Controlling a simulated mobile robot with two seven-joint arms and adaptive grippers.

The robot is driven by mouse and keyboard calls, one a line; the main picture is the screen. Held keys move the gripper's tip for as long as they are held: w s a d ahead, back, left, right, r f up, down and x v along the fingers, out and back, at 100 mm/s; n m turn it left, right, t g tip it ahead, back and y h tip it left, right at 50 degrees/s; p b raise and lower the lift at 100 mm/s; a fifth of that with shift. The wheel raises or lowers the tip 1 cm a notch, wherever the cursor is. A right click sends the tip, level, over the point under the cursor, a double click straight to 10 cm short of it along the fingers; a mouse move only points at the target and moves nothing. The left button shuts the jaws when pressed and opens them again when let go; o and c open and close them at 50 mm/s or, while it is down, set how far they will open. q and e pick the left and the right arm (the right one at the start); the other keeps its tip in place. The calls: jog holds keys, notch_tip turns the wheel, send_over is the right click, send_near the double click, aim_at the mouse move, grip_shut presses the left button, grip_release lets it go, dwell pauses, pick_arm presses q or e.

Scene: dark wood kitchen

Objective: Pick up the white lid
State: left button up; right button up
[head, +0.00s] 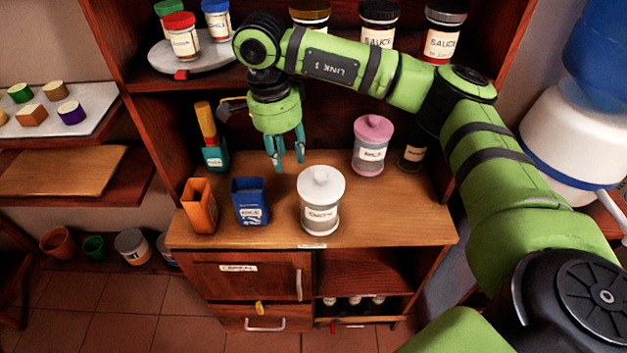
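The white lid (321,184) sits on top of a labelled jar (320,216) on the wooden counter, near its front edge. My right gripper (286,158) hangs pointing down above the counter, behind and to the left of the white lid. Its teal fingers are apart, with nothing seen between them. It does not touch the lid. My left gripper is not in the head view.
A jar with a pink lid (373,130) stands at the back right of the counter. An orange box (199,205) and a blue box (250,201) stand to the left. Sauce jars (443,36) and a round tray (196,60) occupy the shelf above.

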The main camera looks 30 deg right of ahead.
jog(key=d+r+h, duration=0.2)
jog(key=d, duration=0.3)
jog(key=p, duration=0.1)
send_over(321, 174)
jog(key=a, duration=0.1)
jog(key=shift+m, duration=0.3)
jog(key=f, duration=0.5)
jog(key=shift+a+f, duration=0.2)
jog(key=shift+f, duration=0.1)
jog(key=p+x, duration=0.1)
jog(key=x, duration=0.1)
jog(key=p+x, duration=0.2)
jog(key=x, duration=0.1)
jog(key=shift+w+a, duration=0.1)
jog(key=shift+a, duration=0.15)
jog(key=shift+d+f, duration=0.1)
jog(key=shift+f, duration=0.25)
jog(key=c, duration=0.7)
jog(key=shift+r, duration=0.2)
